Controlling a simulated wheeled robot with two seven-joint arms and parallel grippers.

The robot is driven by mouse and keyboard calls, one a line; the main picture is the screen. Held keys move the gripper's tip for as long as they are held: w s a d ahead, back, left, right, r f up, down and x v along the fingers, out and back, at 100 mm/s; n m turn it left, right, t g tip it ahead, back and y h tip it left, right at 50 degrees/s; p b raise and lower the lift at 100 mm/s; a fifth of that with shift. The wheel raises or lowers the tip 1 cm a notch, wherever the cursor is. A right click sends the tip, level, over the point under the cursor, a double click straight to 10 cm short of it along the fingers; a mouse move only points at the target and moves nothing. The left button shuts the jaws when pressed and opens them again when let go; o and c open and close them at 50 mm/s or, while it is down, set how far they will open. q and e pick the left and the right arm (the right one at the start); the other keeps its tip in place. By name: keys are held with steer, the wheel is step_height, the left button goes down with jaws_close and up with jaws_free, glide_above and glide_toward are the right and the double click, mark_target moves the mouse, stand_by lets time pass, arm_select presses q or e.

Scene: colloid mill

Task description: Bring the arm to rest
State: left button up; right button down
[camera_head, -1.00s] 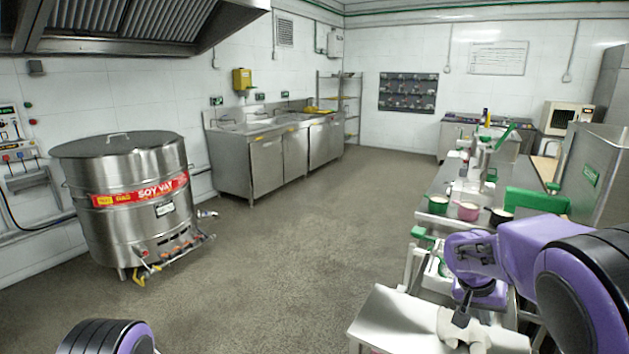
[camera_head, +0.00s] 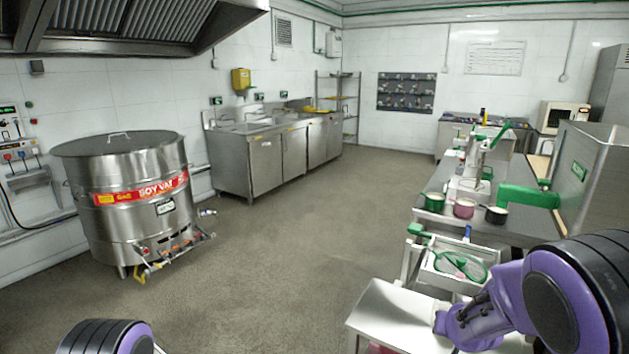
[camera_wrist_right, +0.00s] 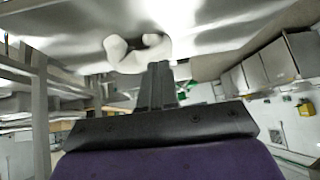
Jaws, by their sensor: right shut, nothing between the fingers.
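My right arm (camera_head: 520,305) comes in from the right edge in the head view, with its purple wrist low over the metal table at the lower right. My right gripper (camera_wrist_right: 158,72) shows in the right wrist view with its dark fingers together and nothing between them.
A white rounded object (camera_wrist_right: 137,55) appears near the fingertips, against a shiny metal surface. A white tray (camera_head: 440,270) holds a green-rimmed strainer (camera_head: 460,264). Small pots, including a pink one (camera_head: 464,209), stand on the counter behind. The floor (camera_head: 270,270) left of the table is clear.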

steer(key=s+f, duration=1.4)
steer(key=s, duration=0.1)
steer(key=s+f+m+g, duration=0.1)
steer(key=s+f, duration=0.3)
steer(key=s, duration=0.7)
steer(key=s+a+f+g, duration=0.1)
steer(key=s+f+g, duration=0.2)
steer(key=s, duration=0.9)
steer(key=shift+a+f+m+g+h, duration=0.3)
steer(key=shift+f+m+h, duration=0.1)
steer(key=shift+f, duration=0.4)
